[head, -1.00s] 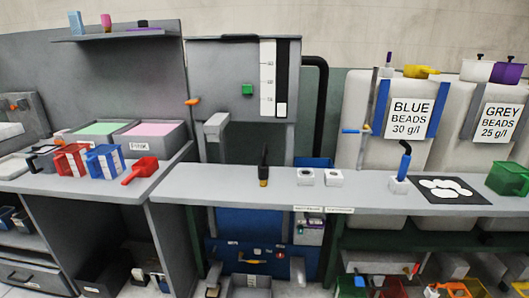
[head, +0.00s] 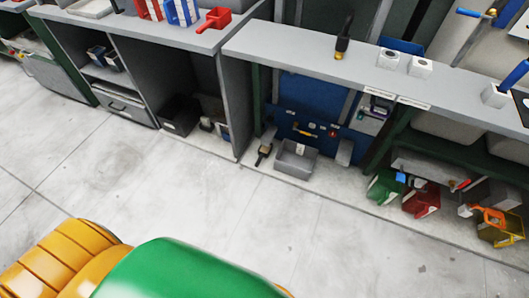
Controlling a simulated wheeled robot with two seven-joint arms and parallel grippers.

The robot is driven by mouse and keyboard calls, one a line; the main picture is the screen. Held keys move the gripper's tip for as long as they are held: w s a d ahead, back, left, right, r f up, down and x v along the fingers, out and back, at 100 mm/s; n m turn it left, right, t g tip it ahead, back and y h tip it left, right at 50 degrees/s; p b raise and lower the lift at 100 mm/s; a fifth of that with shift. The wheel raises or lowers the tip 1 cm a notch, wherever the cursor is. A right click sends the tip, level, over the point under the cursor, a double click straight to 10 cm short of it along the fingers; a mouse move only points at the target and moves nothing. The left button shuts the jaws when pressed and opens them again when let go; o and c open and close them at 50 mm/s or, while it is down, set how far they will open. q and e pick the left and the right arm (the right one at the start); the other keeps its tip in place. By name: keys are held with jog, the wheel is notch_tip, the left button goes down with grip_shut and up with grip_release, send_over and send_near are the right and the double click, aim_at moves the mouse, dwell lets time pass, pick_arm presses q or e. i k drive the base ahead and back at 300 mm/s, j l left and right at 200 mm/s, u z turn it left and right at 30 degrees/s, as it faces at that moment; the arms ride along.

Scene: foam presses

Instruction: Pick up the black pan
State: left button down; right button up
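A black, open-topped container (head: 178,115) stands on the floor in the open bay under the left bench. It is the thing that best fits the black pan, but I cannot tell its exact shape. Small dark and pale items (head: 210,125) stand just right of it, partly in shadow. Neither of my grippers is in view.
A grey bin (head: 296,158) and a dark brush-like tool (head: 264,154) are on the floor by the blue panel (head: 322,108). Green (head: 385,187), red (head: 421,200) and yellow (head: 499,230) containers stand under the right bench. The floor (head: 130,175) in front is clear.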

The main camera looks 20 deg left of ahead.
aim_at(264, 151)
jog(key=u, duration=1.55)
jog(key=i+j+z, duration=0.15)
jog(key=i+z, duration=0.15)
jog(key=i+j+z, duration=0.7)
jog(key=j+z, duration=0.15)
jog(key=i+j+z, duration=0.15)
jog(key=j+z, duration=0.15)
jog(key=i+j+z, duration=0.25)
jog(key=j, duration=0.25)
jog(key=j+z, duration=0.6)
jog(key=j, duration=0.25)
